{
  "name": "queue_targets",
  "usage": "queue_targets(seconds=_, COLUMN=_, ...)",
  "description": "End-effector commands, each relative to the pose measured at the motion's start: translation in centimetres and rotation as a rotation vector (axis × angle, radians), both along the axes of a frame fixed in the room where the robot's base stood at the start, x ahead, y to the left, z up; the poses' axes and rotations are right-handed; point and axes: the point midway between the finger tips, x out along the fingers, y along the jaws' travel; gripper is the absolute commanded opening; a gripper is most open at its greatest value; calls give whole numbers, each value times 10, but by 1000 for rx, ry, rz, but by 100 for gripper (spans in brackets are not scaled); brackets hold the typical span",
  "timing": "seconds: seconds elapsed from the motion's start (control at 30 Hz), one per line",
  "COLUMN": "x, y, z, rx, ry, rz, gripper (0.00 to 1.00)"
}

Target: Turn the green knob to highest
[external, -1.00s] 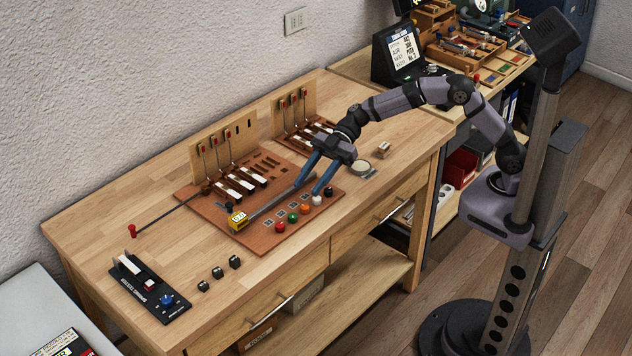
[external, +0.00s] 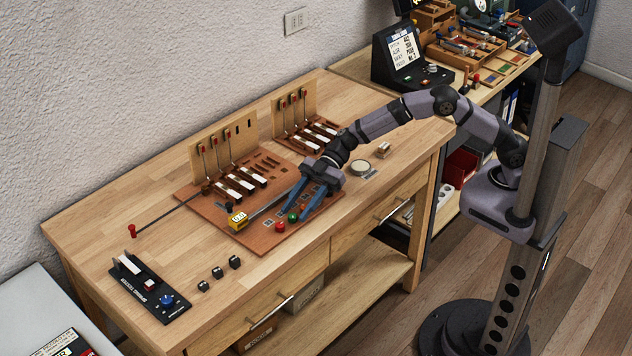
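The green knob (external: 293,217) is a small round knob in a row along the front of the reddish-brown board (external: 258,241). The red knob (external: 280,226) is to its left. My gripper (external: 293,214) points down over this row, with its two long blue fingers spread apart. The fingertips are low at the board, one behind the green knob and one to its right. I cannot tell whether they touch it. The gripper looks empty. The knob's pointer and any scale marks are too small to read. The other knobs to the right are mostly hidden by my gripper.
Keys and upright levers (external: 228,160) stand at the back of the board. Small black blocks (external: 218,272) and a black panel with a blue knob (external: 167,299) lie front left.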

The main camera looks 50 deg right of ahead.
Motion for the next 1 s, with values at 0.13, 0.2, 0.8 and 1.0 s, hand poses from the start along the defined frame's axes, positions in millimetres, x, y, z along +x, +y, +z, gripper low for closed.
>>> queue_targets(seconds=0.13, x=-2, y=8, z=-3, rx=1, ry=1, rz=2, gripper=39)
queue_targets(seconds=0.2, x=-2, y=9, z=-4, rx=0, ry=1, rz=1, gripper=39)
queue_targets(seconds=0.8, x=-1, y=10, z=-5, rx=0, ry=1, rz=-4, gripper=0)
queue_targets(seconds=1.0, x=-2, y=10, z=-10, rx=-1, ry=-3, rz=-44, gripper=0)
